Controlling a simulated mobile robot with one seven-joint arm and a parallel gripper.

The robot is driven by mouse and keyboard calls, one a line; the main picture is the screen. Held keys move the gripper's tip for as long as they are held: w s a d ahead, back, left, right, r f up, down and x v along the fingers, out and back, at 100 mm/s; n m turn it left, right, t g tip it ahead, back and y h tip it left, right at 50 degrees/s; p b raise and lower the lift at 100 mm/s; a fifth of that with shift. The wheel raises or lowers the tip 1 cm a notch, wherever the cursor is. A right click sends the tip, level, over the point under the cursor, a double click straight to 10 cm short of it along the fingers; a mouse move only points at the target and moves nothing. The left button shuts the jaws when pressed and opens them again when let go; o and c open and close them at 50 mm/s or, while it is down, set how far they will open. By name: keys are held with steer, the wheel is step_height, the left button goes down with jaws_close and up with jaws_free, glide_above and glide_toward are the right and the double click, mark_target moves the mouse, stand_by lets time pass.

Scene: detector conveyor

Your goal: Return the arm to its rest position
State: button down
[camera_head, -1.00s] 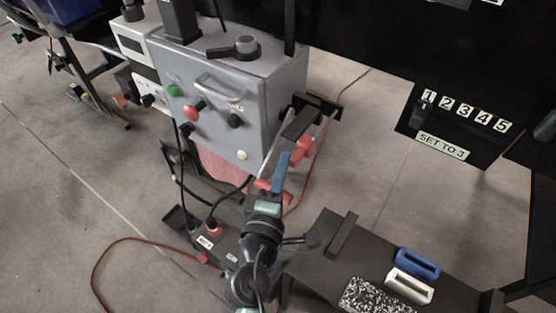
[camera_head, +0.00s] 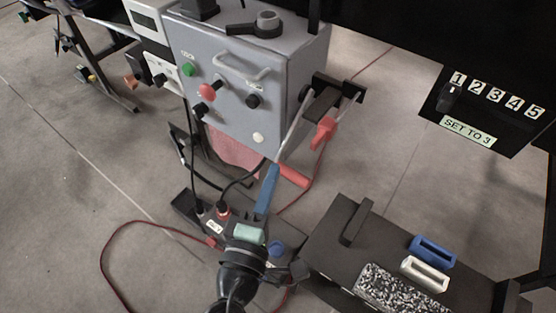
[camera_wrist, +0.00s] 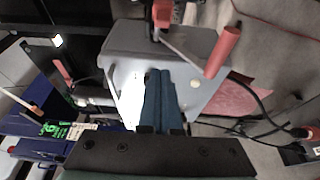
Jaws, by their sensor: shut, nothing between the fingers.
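My gripper (camera_head: 273,172) is shut and empty, its two blue fingers pressed together. It hangs in the air in front of the grey control box (camera_head: 290,95), just left of a red-gripped lever (camera_head: 292,175). In the wrist view the shut fingers (camera_wrist: 159,78) point at the face of the grey box (camera_wrist: 205,50), with a red grip (camera_wrist: 223,52) to their right. I cannot tell the exact gap between fingers and box. My arm's dark wrist hides part of the floor equipment below.
A dark bench (camera_head: 325,235) at lower right carries a blue block (camera_head: 433,252), a white block (camera_head: 425,273) and a speckled block. A second red grip (camera_head: 325,131) sits beside the box. A red cable (camera_head: 105,255) lies on the floor. A black panel marked SET TO 3 (camera_head: 468,131) stands right.

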steer(key=shift+s, duration=0.3)
stand_by(0.4)
steer(key=w+d+r+m+t, duration=0.15)
steer(key=r+m, duration=0.25)
steer(key=r, duration=0.5)
steer(key=w+r+m+t, duration=0.15)
steer(key=r+m, duration=0.25)
steer(key=r, duration=0.4)
steer(key=w+d+r+m+t, duration=0.1)
steer(key=w+r+m, duration=0.2)
steer(key=r, duration=0.6)
steer(key=s+a+r+m+t+y, duration=0.15)
steer(key=s+r, duration=0.25)
steer(key=r, duration=0.4)
steer(key=s+r+m+t+y, duration=0.1)
steer(key=s+r+t+y, duration=0.15)
steer(key=r, duration=0.45)
steer(key=s+r+m+t+y, duration=0.15)
steer(key=s+r, duration=0.25)
steer(key=r, duration=0.4)
step_height(320, 180, up, 20)
steer(key=p, duration=2)
steer(key=shift+w+f+p, duration=0.2)
steer(key=shift+w+p, duration=0.15)
